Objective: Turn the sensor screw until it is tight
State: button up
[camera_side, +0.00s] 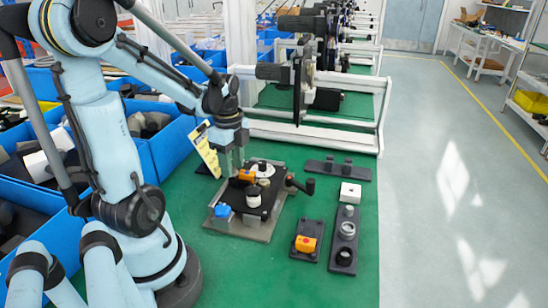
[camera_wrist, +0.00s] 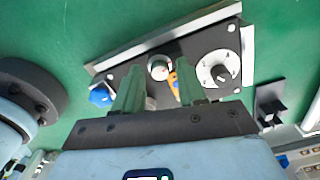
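A dark fixture plate (camera_side: 267,207) on a grey base carries an orange sensor-like part (camera_side: 247,175), a white-and-black cylinder (camera_side: 254,197), a white dial (camera_side: 263,169) and a blue knob (camera_side: 222,210). My gripper (camera_side: 232,172) points down over the plate's far left part, close to the orange part. In the wrist view my gripper (camera_wrist: 158,66) has its two green fingers apart. The cylinder (camera_wrist: 159,68) and orange part (camera_wrist: 173,82) show between them, neither visibly clamped. The dial (camera_wrist: 218,70) lies right of the fingers. I cannot make out the sensor screw itself; contact is unclear.
A black-knobbed crank (camera_side: 303,185) sticks out right of the plate. Blue bins (camera_side: 172,145) line the left. Green mat (camera_side: 300,280) is free in front.

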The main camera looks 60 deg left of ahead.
jog(key=n, duration=1.5)
jog(key=shift+n, duration=0.4)
jog(key=n, duration=0.4)
jog(key=shift+n, duration=0.4)
grip_shut()
